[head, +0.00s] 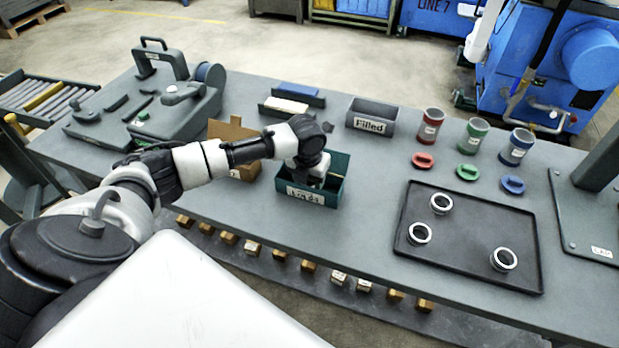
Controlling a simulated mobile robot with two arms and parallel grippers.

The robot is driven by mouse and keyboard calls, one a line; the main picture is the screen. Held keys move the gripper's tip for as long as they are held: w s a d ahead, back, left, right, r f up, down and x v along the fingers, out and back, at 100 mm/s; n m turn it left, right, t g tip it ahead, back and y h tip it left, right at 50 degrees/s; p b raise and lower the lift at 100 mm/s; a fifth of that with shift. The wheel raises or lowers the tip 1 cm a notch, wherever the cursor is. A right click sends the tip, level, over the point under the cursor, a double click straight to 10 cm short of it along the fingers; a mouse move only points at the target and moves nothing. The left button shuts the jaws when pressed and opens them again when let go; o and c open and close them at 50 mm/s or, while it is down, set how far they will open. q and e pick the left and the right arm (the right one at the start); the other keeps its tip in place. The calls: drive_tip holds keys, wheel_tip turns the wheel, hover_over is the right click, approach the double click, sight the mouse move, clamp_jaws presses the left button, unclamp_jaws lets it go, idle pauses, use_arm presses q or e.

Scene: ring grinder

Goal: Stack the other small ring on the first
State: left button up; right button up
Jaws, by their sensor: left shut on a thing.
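Three pale metal rings lie apart on the black tray (468,238): one at the back (441,203), one at the left (420,233) and one at the front right (503,258). None of these is stacked on another. My left gripper (308,182) points down into the teal open bin (338,190) at mid-table, well left of the tray. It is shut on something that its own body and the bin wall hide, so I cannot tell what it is. My right gripper is out of view.
A grey "Filled" bin (371,117) stands at the back. A cardboard box (232,133) is left of my gripper. Table between bin and tray is clear.

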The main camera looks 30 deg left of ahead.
use_arm(q)
drive_tip(key=shift+p, duration=0.35)
idle(0.6)
drive_tip(key=o, duration=1.4)
drive_tip(key=shift+r, duration=0.1)
drive_tip(key=r+p, duration=0.4)
drive_tip(key=p, duration=0.1)
drive_tip(key=s+r+p, duration=0.1)
drive_tip(key=r+p, duration=0.2)
drive_tip(key=shift+d, duration=0.15)
drive_tip(key=shift+f, duration=0.1)
idle(0.4)
